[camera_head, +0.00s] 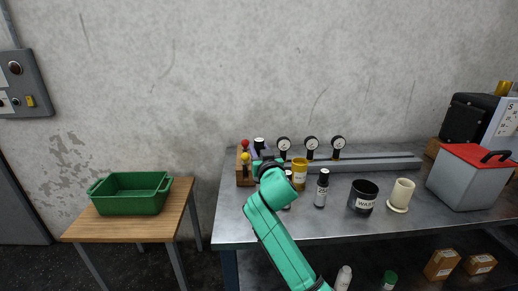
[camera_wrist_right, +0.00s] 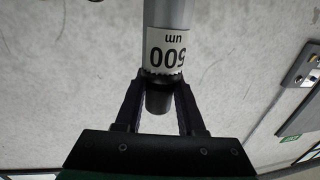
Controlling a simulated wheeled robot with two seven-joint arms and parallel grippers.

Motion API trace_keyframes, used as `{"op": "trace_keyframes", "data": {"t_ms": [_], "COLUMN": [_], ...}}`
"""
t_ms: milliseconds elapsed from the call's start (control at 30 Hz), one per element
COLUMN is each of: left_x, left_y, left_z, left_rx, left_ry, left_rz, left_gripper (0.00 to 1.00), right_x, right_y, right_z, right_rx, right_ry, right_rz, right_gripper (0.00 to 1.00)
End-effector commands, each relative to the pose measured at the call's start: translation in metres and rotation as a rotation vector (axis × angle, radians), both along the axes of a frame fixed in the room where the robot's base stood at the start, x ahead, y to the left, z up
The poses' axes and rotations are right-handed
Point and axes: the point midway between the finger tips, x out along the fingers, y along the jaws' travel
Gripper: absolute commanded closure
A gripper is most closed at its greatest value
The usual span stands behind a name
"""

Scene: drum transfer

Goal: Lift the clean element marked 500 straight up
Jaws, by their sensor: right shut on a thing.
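In the right wrist view the element marked 500 (camera_wrist_right: 167,52) is a grey cylinder with a white label reading "500 UM", seen upside down, and a dark narrower end. My right gripper (camera_wrist_right: 160,88) is shut on that dark end, one black finger on each side. Only wall shows behind the element there. In the head view my right gripper (camera_head: 266,166) is at the left part of the bench, beside a wooden rack (camera_head: 243,175) and mostly hidden by my green arm. My left gripper is not in view.
Gauges (camera_head: 311,143) stand behind. A green bin (camera_head: 131,195) sits on a side table (camera_head: 150,228).

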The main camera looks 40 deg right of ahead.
Motion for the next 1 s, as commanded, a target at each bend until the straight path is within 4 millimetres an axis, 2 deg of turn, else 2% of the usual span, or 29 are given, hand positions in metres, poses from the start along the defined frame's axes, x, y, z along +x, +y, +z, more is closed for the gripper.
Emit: {"op": "trace_keyframes", "data": {"t_ms": [33, 1000], "left_x": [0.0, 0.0], "left_y": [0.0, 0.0], "left_z": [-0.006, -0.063], "left_rx": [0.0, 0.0], "left_ry": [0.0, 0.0], "left_rz": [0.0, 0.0], "left_gripper": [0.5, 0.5], "right_x": [0.0, 0.0], "right_y": [0.0, 0.0], "right_z": [-0.006, -0.079], "right_rx": [-0.001, -0.001], "right_ry": [-0.002, -0.002], "right_rz": [0.0, 0.0], "right_gripper": [1.0, 1.0]}}
